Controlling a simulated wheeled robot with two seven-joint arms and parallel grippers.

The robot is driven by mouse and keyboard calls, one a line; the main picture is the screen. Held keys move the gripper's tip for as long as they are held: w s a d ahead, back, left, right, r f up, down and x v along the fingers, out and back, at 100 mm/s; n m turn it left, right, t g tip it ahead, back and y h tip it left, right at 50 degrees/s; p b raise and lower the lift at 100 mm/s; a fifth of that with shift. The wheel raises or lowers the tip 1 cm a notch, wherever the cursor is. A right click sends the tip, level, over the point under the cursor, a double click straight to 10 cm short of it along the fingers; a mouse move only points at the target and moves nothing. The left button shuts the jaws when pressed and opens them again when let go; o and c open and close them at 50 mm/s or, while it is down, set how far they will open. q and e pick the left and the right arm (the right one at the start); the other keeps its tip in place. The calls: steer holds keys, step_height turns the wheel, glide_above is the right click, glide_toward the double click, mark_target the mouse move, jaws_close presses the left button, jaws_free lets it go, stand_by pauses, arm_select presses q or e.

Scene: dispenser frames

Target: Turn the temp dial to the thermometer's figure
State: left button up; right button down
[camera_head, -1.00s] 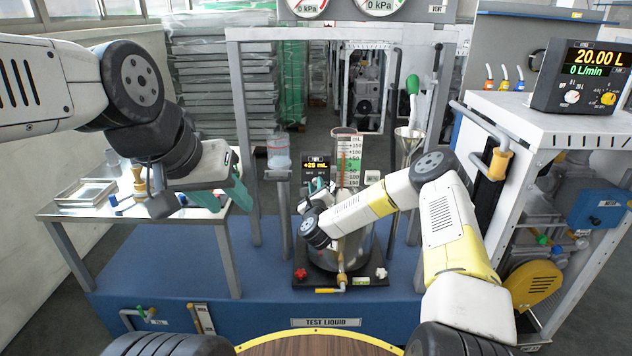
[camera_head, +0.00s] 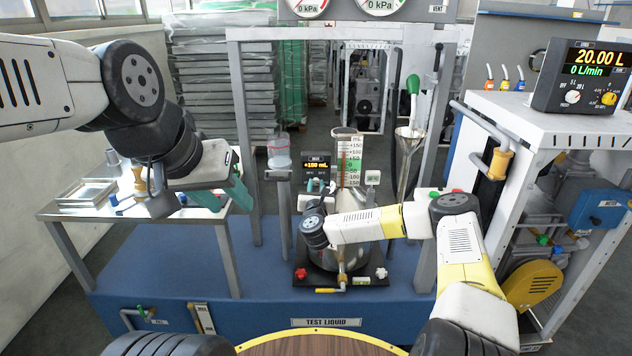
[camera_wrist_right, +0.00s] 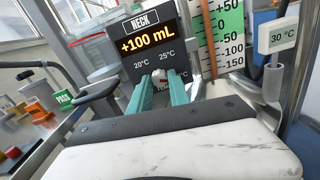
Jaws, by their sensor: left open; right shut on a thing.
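The neck unit (camera_head: 317,163) is a dark box with an amber display; in the right wrist view (camera_wrist_right: 142,42) it reads +100 mL. Below the figure are the marks 20°C and 25°C; lower marks are partly hidden. A small pale dial (camera_wrist_right: 158,74) sits under these marks. My right gripper (camera_wrist_right: 163,80) is shut on it with teal fingers, hiding much of it and its pointer. A white tag (camera_wrist_right: 278,37) by the thermometer reads 30 °C; it is small in the head view (camera_head: 372,178). My left gripper (camera_head: 240,191) is open and empty over the left table.
The left table (camera_head: 90,215) holds trays and small parts. A meter (camera_head: 583,77) reading 20.00 L sits on the right cabinet.

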stand_by(0.4)
steer(key=c, duration=1.2)
jaws_free()
steer(key=shift+s, duration=0.1)
steer(key=s, duration=0.7)
steer(key=shift+s, duration=0.35)
